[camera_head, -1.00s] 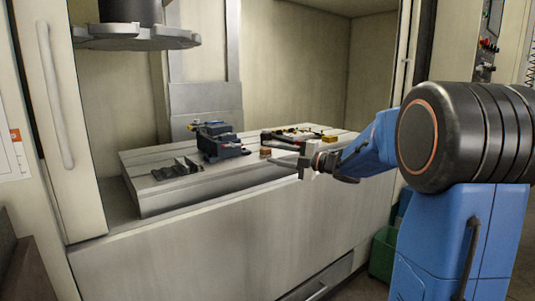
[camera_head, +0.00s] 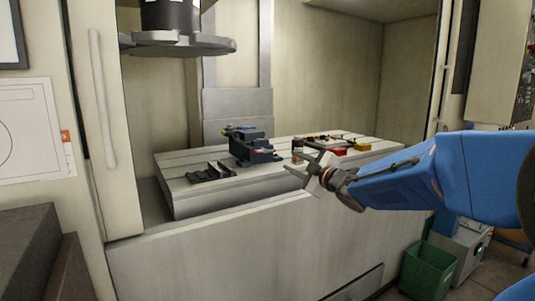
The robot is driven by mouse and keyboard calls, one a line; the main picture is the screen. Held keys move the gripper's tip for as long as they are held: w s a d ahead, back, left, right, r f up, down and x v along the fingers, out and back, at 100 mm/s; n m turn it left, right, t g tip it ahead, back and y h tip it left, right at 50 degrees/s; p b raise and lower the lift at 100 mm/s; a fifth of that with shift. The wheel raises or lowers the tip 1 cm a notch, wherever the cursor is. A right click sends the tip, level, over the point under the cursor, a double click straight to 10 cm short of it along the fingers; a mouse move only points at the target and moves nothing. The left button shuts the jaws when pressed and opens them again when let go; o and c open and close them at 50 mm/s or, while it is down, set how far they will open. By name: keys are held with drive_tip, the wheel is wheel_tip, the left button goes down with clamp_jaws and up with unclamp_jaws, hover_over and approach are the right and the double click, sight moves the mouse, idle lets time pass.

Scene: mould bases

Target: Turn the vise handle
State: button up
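The vise (camera_head: 250,147) is a dark block-like body with blue parts on top. It stands on the grey slotted machine table (camera_head: 210,202), left of my gripper. I cannot make out its handle clearly at this size. My gripper (camera_head: 297,178) is at the front edge of the table, right of and nearer than the vise, and apart from it. Its fingers point left. They look spread with nothing between them.
A dark slotted fixture (camera_head: 211,172) lies left of the vise. Small parts (camera_head: 325,144), one red, lie on the table's right side. The spindle (camera_head: 178,43) hangs above the table at left. A green bin (camera_head: 428,268) stands on the floor at right.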

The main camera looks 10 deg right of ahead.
drive_tip(key=m, duration=0.1)
approach(267, 152)
drive_tip(key=x, duration=1)
drive_tip(key=shift+c, duration=0.3)
clamp_jaws()
